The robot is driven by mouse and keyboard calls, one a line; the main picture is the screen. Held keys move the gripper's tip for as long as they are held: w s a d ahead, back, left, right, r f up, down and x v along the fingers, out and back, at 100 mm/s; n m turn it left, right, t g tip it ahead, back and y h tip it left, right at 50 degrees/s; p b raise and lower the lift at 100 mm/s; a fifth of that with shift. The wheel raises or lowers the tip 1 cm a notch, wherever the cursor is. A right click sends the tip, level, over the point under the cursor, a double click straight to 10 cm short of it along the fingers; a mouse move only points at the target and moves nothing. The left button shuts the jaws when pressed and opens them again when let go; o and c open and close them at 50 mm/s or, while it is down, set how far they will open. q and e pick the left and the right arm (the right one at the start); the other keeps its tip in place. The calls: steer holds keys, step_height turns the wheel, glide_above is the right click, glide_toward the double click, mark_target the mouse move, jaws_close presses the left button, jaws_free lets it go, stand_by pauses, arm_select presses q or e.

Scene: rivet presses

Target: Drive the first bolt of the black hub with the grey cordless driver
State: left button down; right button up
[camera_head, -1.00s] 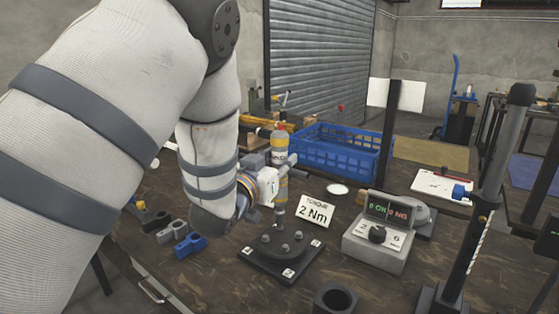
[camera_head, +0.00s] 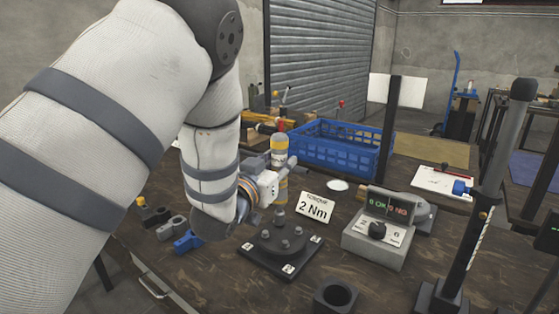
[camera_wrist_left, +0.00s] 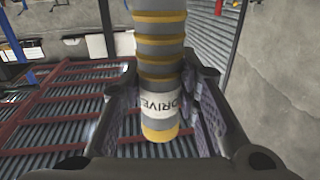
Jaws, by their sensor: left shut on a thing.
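The grey cordless driver (camera_head: 281,157), banded in yellow with a white lettered label, stands near upright in my left gripper (camera_head: 272,180). In the left wrist view the driver (camera_wrist_left: 160,70) sits between the two dark fingers, which are shut on it. The black hub (camera_head: 282,245) is a round flange with several bolt heads, on a dark square plate (camera_head: 253,256) with white corner marks. The driver's lower end (camera_head: 278,213) is over the rear of the hub, close to a bolt; I cannot tell whether they touch. My right gripper is not in view.
A "2 Nm" torque card (camera_head: 313,207) stands behind the hub. A controller box (camera_head: 375,243) with a knob and display is to its right. Small blocks (camera_head: 187,242) lie left; a black post (camera_head: 480,210) rises right.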

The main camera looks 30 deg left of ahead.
arm_select(q)
steer(key=shift+f, duration=0.5)
stand_by(1.1)
steer(key=shift+r, duration=0.1)
stand_by(1.0)
